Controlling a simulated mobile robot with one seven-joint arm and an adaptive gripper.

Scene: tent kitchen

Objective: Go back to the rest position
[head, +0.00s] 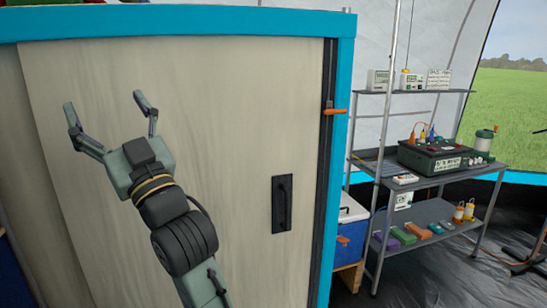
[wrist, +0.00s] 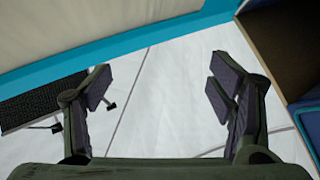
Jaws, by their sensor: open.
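My gripper (head: 110,118) is open and empty in the head view, raised in front of a pale wooden sliding door (head: 240,120). In the wrist view my gripper (wrist: 160,95) shows its two fingers spread wide, with nothing between them. A black recessed handle (head: 282,204) sits on the door, to the right of my gripper and apart from it. I cannot tell how far the fingers are from the door.
The door has a blue frame (head: 344,130) with an orange latch (head: 334,111). To the right stand a blue cooler (head: 352,226) and a metal shelf (head: 425,180) with equipment and coloured boxes. Dark floor (head: 450,270) lies in front of the shelf.

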